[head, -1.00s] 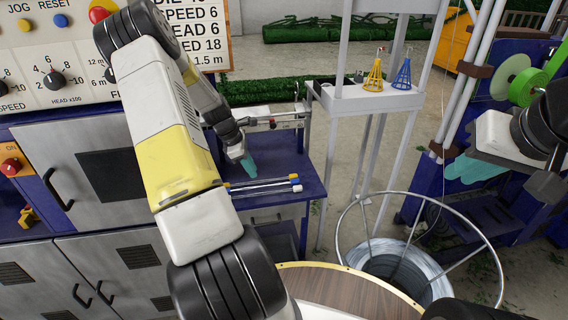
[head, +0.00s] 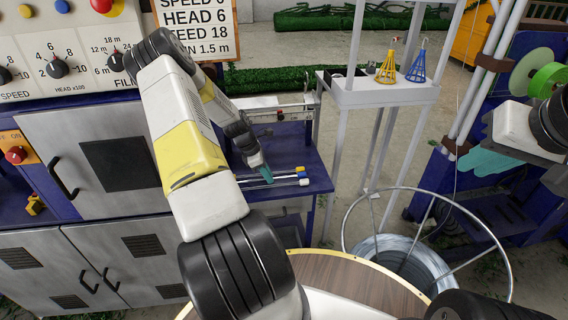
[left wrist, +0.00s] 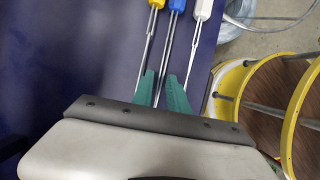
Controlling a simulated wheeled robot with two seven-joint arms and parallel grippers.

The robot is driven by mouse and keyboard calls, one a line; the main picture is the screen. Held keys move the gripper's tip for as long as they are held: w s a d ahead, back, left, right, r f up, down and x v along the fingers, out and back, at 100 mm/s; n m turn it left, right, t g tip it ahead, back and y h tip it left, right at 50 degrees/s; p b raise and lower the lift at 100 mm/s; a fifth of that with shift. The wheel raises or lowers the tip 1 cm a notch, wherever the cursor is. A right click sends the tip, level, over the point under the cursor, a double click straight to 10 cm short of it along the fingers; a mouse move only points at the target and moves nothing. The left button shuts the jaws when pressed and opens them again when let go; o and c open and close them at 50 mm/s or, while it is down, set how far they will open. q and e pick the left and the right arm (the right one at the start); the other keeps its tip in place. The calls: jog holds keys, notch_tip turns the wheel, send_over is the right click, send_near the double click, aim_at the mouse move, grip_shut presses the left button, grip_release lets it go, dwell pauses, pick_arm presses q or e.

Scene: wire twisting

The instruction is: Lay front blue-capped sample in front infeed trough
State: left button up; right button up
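Three thin samples lie side by side on the blue table, capped yellow (left wrist: 156,4), blue (left wrist: 177,5) and white (left wrist: 203,9) in the left wrist view. The blue cap also shows small in the head view (head: 302,175). My left gripper (left wrist: 161,92) is open, its two teal fingers apart. The blue-capped shaft runs between them, and the gripper's body hides its lower end. In the head view my left gripper (head: 265,173) is at the samples' left part. My right gripper (head: 488,163) is at the far right, away from the samples; its finger gap is unclear. I cannot make out the front infeed trough for certain.
A metal fixture (head: 280,113) stands at the back of the blue table (head: 322,182). A white stand (head: 375,93) with a yellow and a blue wire cone is to the right. A wire-ring basket (head: 505,245) and a round wooden top (head: 350,280) are near the front.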

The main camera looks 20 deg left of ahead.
pick_arm(q)
grip_shut()
jog(key=shift+r, duration=0.1)
jog(key=shift+r, duration=0.6)
notch_tip(320, 180, up, 2)
jog(key=shift+r, duration=0.25)
jog(key=s+d+r, duration=0.1)
jog(key=s+d, duration=0.8)
jog(key=s, duration=0.4)
jog(key=w+d+r+m+g+y, duration=0.2)
jog(key=d+m, duration=0.3)
jog(key=m, duration=0.7)
jog(key=w+d+r+m+g+y, duration=0.2)
jog(key=w+d+r+m+g, duration=0.2)
jog(key=m, duration=0.8)
jog(key=shift+d+r+g, duration=0.4)
jog(key=shift+d+r, duration=0.25)
jog(key=shift+d, duration=0.35)
